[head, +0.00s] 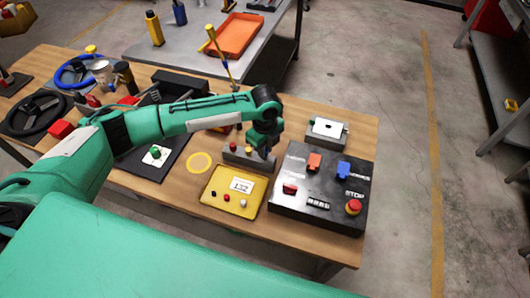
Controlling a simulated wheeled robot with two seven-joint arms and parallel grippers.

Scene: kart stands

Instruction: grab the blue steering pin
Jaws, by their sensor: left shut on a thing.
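A grey pin block (236,158) stands on the wooden table. A red pin (233,146) and a yellow pin (248,149) stand upright in it. My left gripper (262,152) points down at the right end of this block, in line with the two pins. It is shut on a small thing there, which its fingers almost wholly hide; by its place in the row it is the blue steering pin. I cannot tell whether the pin is still seated in the block. My right gripper is out of view.
A yellow-handled tool (216,43) stands behind my arm. Steering wheels lie left.

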